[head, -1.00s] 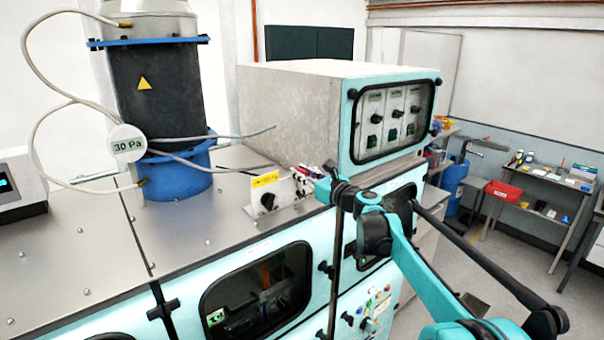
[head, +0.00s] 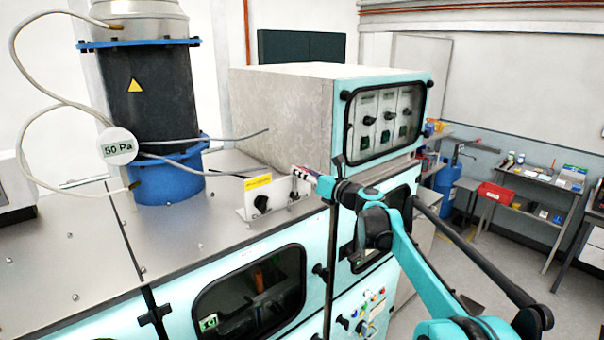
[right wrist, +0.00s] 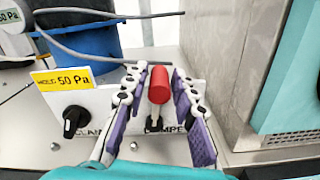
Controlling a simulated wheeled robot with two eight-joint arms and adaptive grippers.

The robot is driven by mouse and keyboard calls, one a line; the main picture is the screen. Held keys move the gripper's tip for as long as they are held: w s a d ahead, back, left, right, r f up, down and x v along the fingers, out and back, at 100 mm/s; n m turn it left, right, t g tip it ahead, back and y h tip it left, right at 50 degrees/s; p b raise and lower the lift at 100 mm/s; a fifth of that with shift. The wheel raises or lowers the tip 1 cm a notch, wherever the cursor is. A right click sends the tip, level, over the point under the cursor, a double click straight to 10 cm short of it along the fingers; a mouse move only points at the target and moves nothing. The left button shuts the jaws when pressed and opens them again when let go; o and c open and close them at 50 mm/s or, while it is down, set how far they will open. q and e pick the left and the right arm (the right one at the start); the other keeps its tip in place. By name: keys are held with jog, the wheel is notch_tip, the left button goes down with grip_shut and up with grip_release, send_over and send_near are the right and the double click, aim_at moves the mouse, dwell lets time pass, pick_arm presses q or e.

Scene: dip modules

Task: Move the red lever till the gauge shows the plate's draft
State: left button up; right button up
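The red lever (right wrist: 159,85) rises from a white panel (right wrist: 100,105) on the machine top. In the head view the right gripper (head: 304,174) reaches the panel's right end, where the lever is mostly hidden. The yellow plate (right wrist: 62,79) on the panel reads 50 Pa. The round white gauge (head: 117,146) on the hose by the dark cylinder also reads 50 Pa. My left gripper is out of view.
A black knob (right wrist: 75,121) sits left of the lever on the same panel. A grey cabinet (head: 285,110) stands close behind and right. Grey hoses (head: 225,137) run from the blue-based cylinder (head: 168,180). The metal top at left is mostly clear.

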dwell(0.3)
jog(key=v, duration=1.2)
jog(key=s+a+f+n+g+h+b, duration=0.25)
jog(key=s+f+n+b, duration=0.65)
jog(key=f, duration=0.5)
jog(key=s+a+f+n+g+h+b, duration=0.1)
jog(key=s+a+f+n+g+b, duration=0.15)
jog(key=s+f+n+b, duration=0.95)
jog(key=s+d+f+n+h+b, duration=0.2)
jog(key=s+d+f+n+b, duration=0.1)
jog(key=f, duration=0.8)
jog(key=s+d+f+n+g+h+b, duration=0.1)
jog(key=s+d+f+n+h+b, duration=0.1)
jog(key=s+f, duration=0.6)
jog(key=s+d+f+n+g+h+b, duration=0.1)
jog(key=s+d+f+n+h+b, duration=0.2)
jog(key=f, duration=1.2)
jog(key=s+d+n+b, duration=0.1)
jog(key=s+n+b, duration=0.2)
jog(key=b, duration=0.1)
jog(key=shift+s+d, duration=0.2)
jog(key=shift+d, duration=0.1)
